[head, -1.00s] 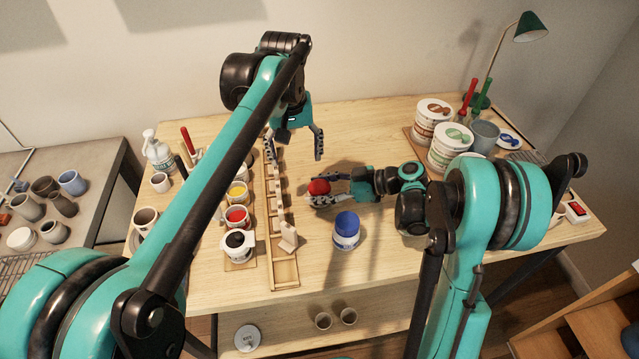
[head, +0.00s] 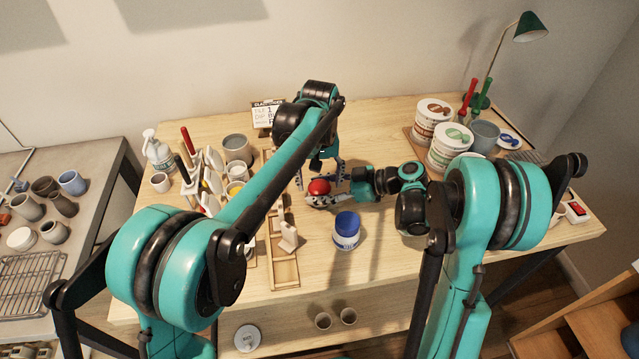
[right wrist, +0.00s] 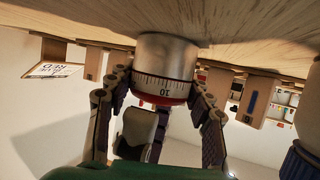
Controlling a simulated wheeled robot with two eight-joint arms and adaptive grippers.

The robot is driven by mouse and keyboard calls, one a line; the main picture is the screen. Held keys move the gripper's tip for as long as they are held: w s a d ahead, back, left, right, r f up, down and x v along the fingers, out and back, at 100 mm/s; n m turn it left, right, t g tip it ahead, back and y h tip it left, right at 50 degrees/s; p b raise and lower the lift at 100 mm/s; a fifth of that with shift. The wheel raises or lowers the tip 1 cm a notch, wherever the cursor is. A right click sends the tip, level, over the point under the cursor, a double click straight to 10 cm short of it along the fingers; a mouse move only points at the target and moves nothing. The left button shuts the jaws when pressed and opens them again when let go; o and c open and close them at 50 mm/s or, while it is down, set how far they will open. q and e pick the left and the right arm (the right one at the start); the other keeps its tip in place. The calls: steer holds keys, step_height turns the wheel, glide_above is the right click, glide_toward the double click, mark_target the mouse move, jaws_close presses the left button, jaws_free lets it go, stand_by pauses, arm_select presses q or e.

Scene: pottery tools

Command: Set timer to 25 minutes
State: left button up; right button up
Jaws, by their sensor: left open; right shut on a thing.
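The timer (head: 318,187) has a red top and stands on the table near the middle. My left gripper (head: 320,178) is open and points down over the timer, one finger on each side. Whether its fingers touch the red top cannot be told.
A blue-lidded jar (head: 346,232) stands just in front of the timer. A wooden rack (head: 285,273) lies to the left, partly behind my left arm. Labelled tubs (head: 450,148) stand at the back right. A small sign (head: 267,115) stands at the back. The table's right front is clear.

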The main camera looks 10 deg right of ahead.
arm_select(q)
steer(key=shift+f, duration=0.7)
steer(key=c, duration=1.2)
steer(key=shift+o, duration=0.2)
steer(key=m, duration=0.3)
steer(key=shift+m, duration=0.3)
steer(key=shift+a+m, duration=0.15)
steer(key=shift+m, duration=1.75)
steer(key=shift+w, duration=0.1)
